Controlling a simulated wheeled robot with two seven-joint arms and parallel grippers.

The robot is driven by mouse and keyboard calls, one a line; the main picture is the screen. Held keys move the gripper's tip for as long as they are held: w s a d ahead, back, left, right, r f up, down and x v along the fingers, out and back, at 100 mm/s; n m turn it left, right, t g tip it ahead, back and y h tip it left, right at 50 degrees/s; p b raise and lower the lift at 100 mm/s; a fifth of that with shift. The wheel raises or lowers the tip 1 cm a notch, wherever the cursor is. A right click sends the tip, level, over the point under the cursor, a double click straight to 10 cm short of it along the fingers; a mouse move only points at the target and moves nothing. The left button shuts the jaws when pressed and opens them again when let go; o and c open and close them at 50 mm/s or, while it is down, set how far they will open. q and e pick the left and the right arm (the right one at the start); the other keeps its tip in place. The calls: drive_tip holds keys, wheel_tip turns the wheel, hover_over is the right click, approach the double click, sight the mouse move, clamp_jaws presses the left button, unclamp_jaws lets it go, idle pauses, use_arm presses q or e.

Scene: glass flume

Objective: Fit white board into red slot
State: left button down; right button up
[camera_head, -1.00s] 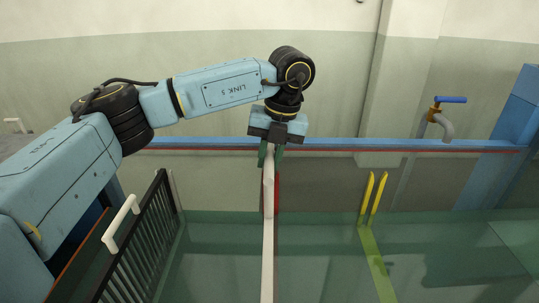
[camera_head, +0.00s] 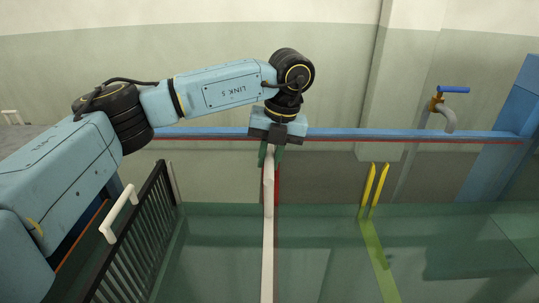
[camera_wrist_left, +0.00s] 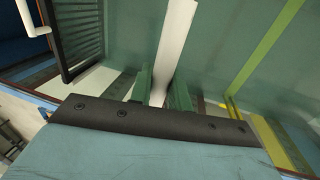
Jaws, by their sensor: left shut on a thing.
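The white board (camera_head: 268,240) shows edge-on as a long, narrow upright strip in the middle of the head view. It also shows in the left wrist view (camera_wrist_left: 178,35). My left gripper (camera_head: 271,155) is shut on its upper end, with green fingers on either side; the fingers also show in the left wrist view (camera_wrist_left: 163,85). The red slot (camera_head: 277,186) shows as a thin red strip just right of the board, partly hidden by it. I cannot tell whether the board is inside the slot. My right gripper is not in view.
A yellow slot (camera_head: 374,190) stands to the right, with a yellow-green strip below it. A black barred rack (camera_head: 140,240) with a white handle (camera_head: 118,213) is at the left. A blue rail (camera_head: 400,135) runs across the back, and a tap (camera_head: 440,106) is at the right.

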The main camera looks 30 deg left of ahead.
use_arm(q)
drive_tip(key=shift+f+b, duration=0.4)
drive_tip(key=shift+f, duration=0.35)
idle(0.8)
drive_tip(key=shift+f+b, duration=1.85)
drive_tip(key=shift+f, duration=1.6)
wheel_tip(320, 180, down, 6)
drive_tip(key=b, duration=0.3)
drive_tip(key=shift+b, duration=0.3)
idle(0.9)
idle(0.8)
drive_tip(key=shift+f, duration=0.15)
